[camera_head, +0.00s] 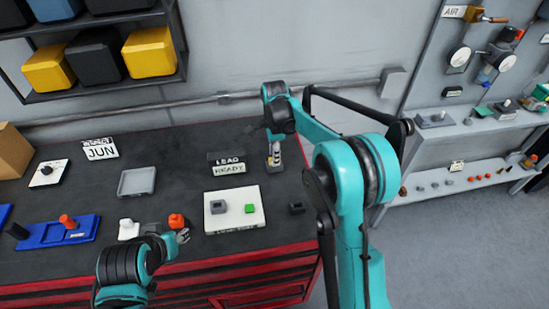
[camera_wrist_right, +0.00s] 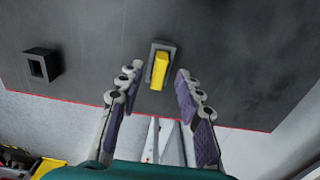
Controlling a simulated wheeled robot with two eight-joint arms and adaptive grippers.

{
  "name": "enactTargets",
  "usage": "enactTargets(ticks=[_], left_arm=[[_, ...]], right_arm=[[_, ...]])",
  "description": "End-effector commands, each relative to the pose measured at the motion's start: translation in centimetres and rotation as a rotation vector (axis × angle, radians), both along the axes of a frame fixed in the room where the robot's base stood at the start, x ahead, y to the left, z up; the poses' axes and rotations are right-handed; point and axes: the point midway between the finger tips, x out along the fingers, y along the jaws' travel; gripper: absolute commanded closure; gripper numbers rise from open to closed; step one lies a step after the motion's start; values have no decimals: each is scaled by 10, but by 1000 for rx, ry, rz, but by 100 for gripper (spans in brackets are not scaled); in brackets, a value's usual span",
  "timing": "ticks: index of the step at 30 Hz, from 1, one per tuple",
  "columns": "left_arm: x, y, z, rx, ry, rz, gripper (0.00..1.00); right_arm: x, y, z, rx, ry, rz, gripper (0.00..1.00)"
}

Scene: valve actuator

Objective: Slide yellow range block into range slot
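The yellow range block (camera_wrist_right: 160,70) stands in a dark square-rimmed holder (camera_wrist_right: 154,47) in the right wrist view, leaning out of it towards the camera. My right gripper (camera_wrist_right: 157,76) is open, one finger on each side of the block, with gaps on both sides. In the head view my right gripper (camera_head: 274,150) points down over the back right of the bench, and the block there is mostly hidden. A second dark square socket (camera_wrist_right: 42,66) looks empty; it also seems to show in the head view (camera_head: 296,207). I cannot tell which is the range slot. My left gripper (camera_head: 181,237) is beside an orange knob.
A white plate (camera_head: 240,222) with a grey socket and green block lies mid-bench. A LEAD READY sign (camera_head: 228,167), grey tray (camera_head: 137,181) and blue fixture (camera_head: 50,237) stand further left. The bench's right edge is close to the second socket. Shelves stand at right.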

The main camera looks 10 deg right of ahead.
Motion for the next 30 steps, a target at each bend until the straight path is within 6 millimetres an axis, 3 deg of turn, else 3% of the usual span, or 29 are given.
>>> enactTargets(ticks=[6,12,18,30], left_arm=[[0,0,0,0,0,0,60],[0,0,0,0,0,0,60],[0,0,0,0,0,0,60],[0,0,0,0,0,0,60]], right_arm=[[0,0,49,0,0,0,65],[0,0,84,0,0,0,65],[0,0,97,0,0,0,65],[0,0,97,0,0,0,65]])
